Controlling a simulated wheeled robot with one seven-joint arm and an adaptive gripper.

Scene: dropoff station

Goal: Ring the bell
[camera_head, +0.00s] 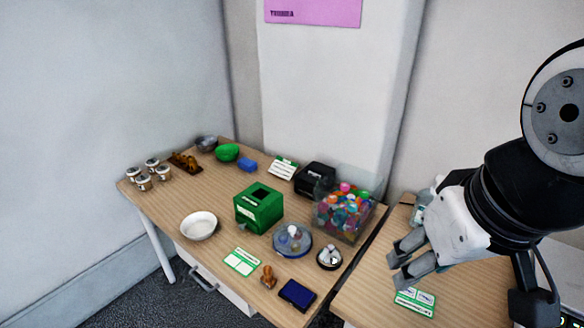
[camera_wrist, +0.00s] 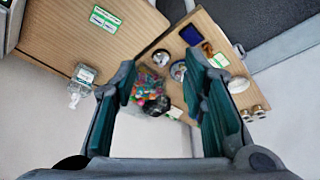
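What looks like the bell (camera_head: 330,257), a small silver thing on a round dark base, stands near the right front edge of the left table. It also shows in the wrist view (camera_wrist: 161,57), beyond the gap between my fingers. My gripper (camera_head: 396,262) is at the right, in front of the right table in the picture, apart from the bell. In the wrist view my gripper (camera_wrist: 168,105) has its two fingers spread wide with nothing between them.
A round clear dish (camera_head: 280,250) and a bin of colourful balls (camera_head: 362,228) stand close to the bell. A green box (camera_head: 258,210), stamp (camera_head: 268,277) and ink pad (camera_head: 297,294) are further left. A gap separates the tables. A card (camera_head: 415,301) lies on the right table (camera_head: 472,300).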

